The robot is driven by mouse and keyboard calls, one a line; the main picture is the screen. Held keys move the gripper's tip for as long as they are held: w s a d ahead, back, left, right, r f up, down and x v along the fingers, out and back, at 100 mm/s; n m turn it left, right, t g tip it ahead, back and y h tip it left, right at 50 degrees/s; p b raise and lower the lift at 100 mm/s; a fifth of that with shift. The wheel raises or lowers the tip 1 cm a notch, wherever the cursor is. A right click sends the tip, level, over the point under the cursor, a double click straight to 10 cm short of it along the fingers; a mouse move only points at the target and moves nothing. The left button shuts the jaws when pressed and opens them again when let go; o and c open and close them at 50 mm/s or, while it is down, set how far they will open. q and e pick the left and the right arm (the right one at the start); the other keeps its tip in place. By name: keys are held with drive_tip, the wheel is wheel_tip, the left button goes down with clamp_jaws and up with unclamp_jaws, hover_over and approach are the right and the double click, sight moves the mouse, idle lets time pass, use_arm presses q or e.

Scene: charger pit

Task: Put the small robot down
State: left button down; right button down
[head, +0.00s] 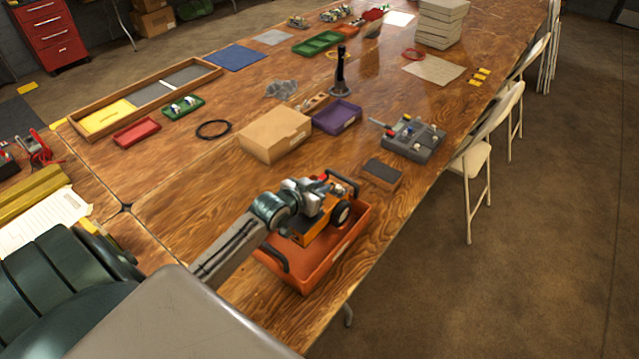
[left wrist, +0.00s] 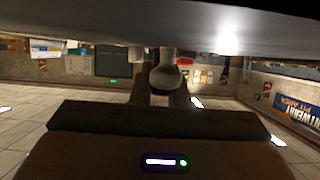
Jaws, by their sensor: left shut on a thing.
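The small robot (head: 308,231) has an orange body, a black wheel and red parts on top. It is at the orange tray (head: 318,272) near the table's front edge, within or just over its rim. I cannot tell whether its wheels touch the tray floor. My left gripper (head: 322,190) is shut on the small robot from above and hides part of it. The left wrist view is mostly blocked by dark surfaces, one with a lit white bar and a green light; I cannot tell what they belong to. My right gripper is not in view.
A dark block (head: 382,174) and a grey parts tray (head: 413,140) stand behind and right of the orange tray. A cardboard box (head: 275,135) and a purple bin (head: 337,117) are farther back. Bare wood lies left of the orange tray. White folding chairs (head: 480,160) line the right edge.

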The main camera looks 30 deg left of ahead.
use_arm(q)
drive_tip(key=shift+f+b, duration=0.3)
drive_tip(key=shift+f, duration=0.15)
drive_tip(key=c, duration=1.4)
unclamp_jaws()
drive_tip(key=shift+f, duration=0.1)
drive_tip(key=shift+s, duration=0.1)
drive_tip(key=shift+r, duration=0.2)
drive_tip(key=v, duration=1.2)
drive_tip(key=shift+d+r, duration=0.1)
drive_tip(key=shift+r, duration=0.35)
